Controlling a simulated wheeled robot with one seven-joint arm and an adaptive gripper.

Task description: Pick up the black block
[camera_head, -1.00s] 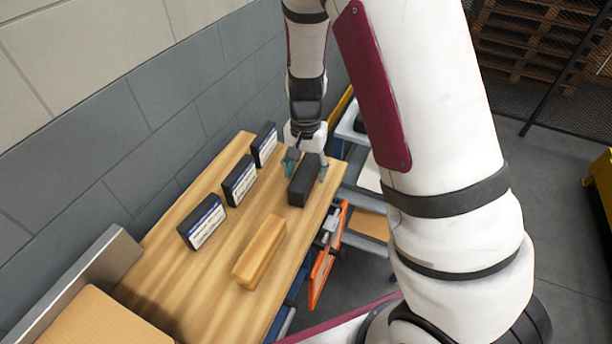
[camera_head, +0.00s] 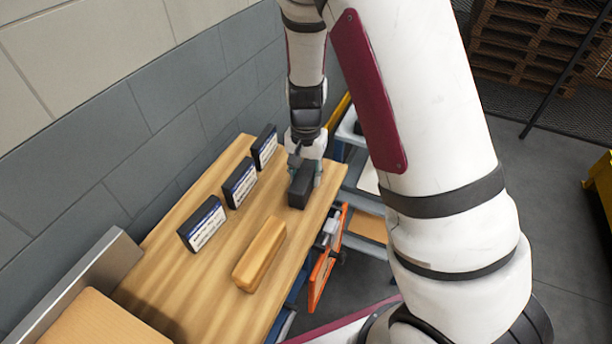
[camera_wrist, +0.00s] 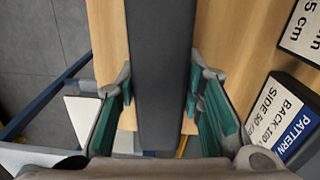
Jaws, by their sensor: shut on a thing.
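The black block (camera_head: 301,187) is a long dark bar at the far right end of the wooden bench top. My gripper (camera_head: 305,170) is down at its far end. In the wrist view the block (camera_wrist: 158,75) runs between the two teal-padded fingers of my gripper (camera_wrist: 160,105), one finger on each side. The gripper is shut on the block. In the head view the block seems to be at the bench top; I cannot tell whether it is lifted.
A light wooden block (camera_head: 259,254) lies nearer on the bench (camera_head: 190,275). Several black labelled signs (camera_head: 203,224) stand along the wall side.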

